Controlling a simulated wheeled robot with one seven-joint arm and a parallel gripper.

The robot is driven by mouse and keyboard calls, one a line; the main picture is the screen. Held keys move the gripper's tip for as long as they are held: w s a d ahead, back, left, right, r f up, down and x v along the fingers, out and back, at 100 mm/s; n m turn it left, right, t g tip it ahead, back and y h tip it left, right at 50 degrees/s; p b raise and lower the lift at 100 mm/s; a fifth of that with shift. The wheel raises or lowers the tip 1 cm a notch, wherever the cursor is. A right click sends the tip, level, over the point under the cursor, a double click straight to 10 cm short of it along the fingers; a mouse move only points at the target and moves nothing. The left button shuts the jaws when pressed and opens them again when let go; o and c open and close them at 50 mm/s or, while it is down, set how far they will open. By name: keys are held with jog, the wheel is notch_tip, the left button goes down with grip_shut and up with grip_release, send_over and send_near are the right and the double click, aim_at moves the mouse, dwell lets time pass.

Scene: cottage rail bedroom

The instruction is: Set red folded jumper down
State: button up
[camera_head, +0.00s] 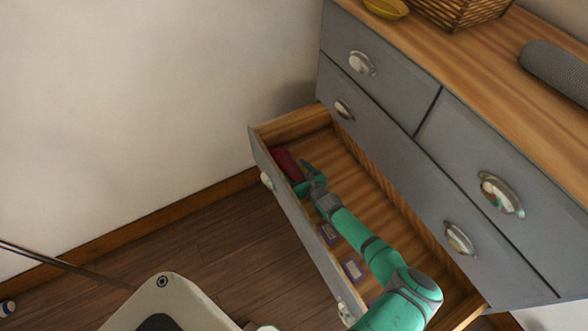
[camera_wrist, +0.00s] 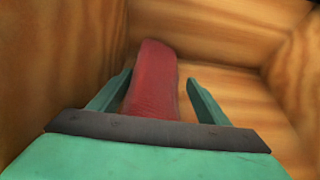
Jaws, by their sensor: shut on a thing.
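The red folded jumper (camera_head: 286,163) is inside the open drawer (camera_head: 285,208), near its far left corner. In the wrist view the jumper (camera_wrist: 153,70) stands out ahead between the two fingers, close to the wooden walls and floor of the drawer. My gripper (camera_head: 304,180) reaches down into the drawer and is shut on the jumper; its fingers also show in the wrist view (camera_wrist: 159,82). Whether the jumper's underside touches the drawer floor cannot be told. Its near end is hidden behind the gripper body.
Several small purple items (camera_head: 353,269) lie along the drawer's front side, beside my arm. The grey dresser (camera_head: 398,95) rises behind the drawer. A wicker basket (camera_head: 459,12), a yellow object (camera_head: 386,8) and a grey roll (camera_head: 558,72) are on its top.

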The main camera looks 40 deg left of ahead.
jog(key=o, duration=1.2)
jog(key=shift+c, duration=0.2)
jog(key=shift+r, duration=0.2)
jog(key=v, duration=1.2)
jog(key=shift+w+r, duration=0.1)
